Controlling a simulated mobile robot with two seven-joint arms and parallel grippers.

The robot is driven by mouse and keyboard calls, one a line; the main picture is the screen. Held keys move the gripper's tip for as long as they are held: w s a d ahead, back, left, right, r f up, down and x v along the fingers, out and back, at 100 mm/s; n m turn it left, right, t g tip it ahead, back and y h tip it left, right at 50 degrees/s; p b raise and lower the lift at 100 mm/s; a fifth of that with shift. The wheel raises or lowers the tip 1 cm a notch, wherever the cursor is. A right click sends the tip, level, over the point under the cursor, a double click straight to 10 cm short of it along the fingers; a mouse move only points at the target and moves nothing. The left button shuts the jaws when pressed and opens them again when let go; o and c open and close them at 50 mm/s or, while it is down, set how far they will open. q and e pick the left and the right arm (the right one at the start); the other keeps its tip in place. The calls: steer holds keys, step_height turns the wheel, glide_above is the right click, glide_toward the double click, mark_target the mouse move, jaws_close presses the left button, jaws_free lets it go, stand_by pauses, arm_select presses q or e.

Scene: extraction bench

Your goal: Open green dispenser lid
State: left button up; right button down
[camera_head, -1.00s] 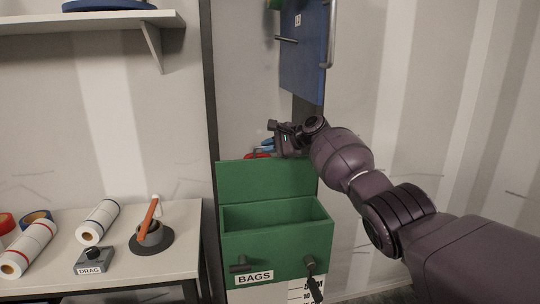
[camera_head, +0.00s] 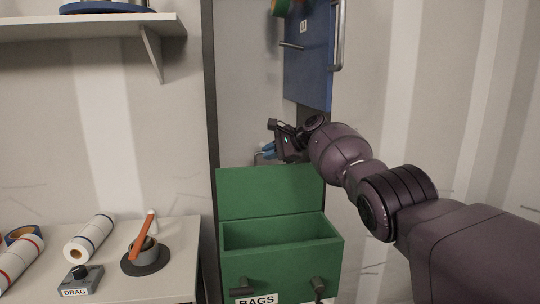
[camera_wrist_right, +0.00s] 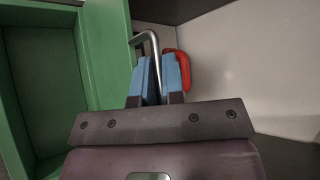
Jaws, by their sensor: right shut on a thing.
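The green dispenser (camera_head: 295,264), labelled BAGS, stands in the middle of the head view. Its green lid (camera_head: 270,190) stands raised at the back, and the box below is open at the top. My right gripper (camera_head: 268,150) is at the lid's top edge, its fingertips partly hidden behind it. In the right wrist view, its blue fingers (camera_wrist_right: 156,78) are close together on the bent metal lid handle (camera_wrist_right: 151,42), beside the green lid. The dispenser's open inside (camera_wrist_right: 45,85) shows at the left there. My left gripper is not in view.
A blue panel (camera_head: 308,60) with a metal handle hangs above my right gripper. A red object (camera_wrist_right: 181,68) is just beyond the fingers. A bench (camera_head: 190,235) with rolls (camera_head: 90,238) and a DRAG box (camera_head: 80,280) stands at the left.

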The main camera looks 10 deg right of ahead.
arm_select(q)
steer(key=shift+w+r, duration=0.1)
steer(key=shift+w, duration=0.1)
arm_select(e)
steer(key=shift+r, duration=0.25)
steer(key=c, duration=1.5)
jaws_free()
steer(key=shift+w, duration=0.15)
steer(key=shift+o, duration=1.4)
steer(key=shift+w+f, duration=0.1)
steer(key=shift+f, duration=0.1)
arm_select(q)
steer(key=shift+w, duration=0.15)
